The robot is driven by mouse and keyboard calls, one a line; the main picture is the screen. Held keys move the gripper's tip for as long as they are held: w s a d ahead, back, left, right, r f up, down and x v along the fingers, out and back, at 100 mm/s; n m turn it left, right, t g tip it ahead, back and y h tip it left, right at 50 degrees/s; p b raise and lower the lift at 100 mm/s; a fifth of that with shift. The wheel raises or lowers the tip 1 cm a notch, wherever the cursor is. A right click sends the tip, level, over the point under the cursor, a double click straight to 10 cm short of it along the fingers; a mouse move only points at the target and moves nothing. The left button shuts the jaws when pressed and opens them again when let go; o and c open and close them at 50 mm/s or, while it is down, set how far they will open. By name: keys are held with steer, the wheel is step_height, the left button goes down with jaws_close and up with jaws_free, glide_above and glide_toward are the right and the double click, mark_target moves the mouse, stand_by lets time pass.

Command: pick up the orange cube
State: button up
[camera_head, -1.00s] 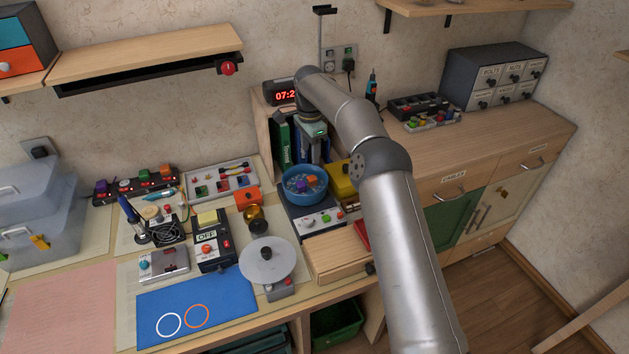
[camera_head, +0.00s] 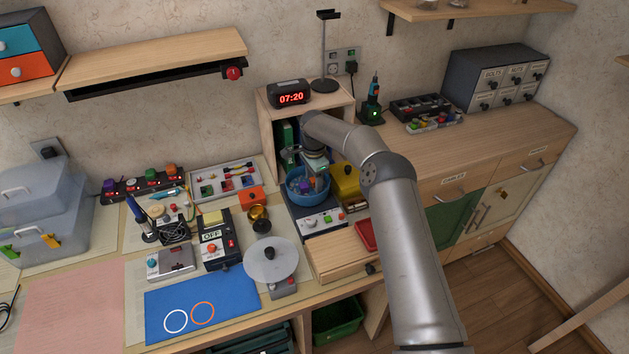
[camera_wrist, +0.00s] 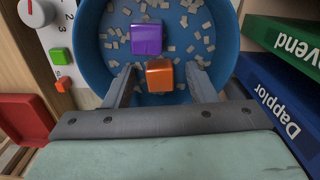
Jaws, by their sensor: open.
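The orange cube (camera_wrist: 160,75) lies inside a blue round bowl (camera_wrist: 91,50), among small pale chips, just beside a purple cube (camera_wrist: 146,39). My gripper (camera_wrist: 161,70) reaches down into the bowl with its fingers open, one on each side of the orange cube. I cannot tell whether either finger touches it. In the head view my gripper (camera_head: 314,168) is over the bowl (camera_head: 297,196), and the purple cube (camera_head: 305,186) shows there. The orange cube is not clearly visible in that view.
The bowl stands on a device (camera_head: 317,221) with a knob and buttons. Books (camera_wrist: 280,95) stand close to the bowl. A yellow box (camera_head: 346,181) and a red tray (camera_head: 365,235) are to its right. A clock (camera_head: 290,94) sits on the shelf behind.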

steer(key=c, duration=1.1)
steer(key=shift+o, duration=0.2)
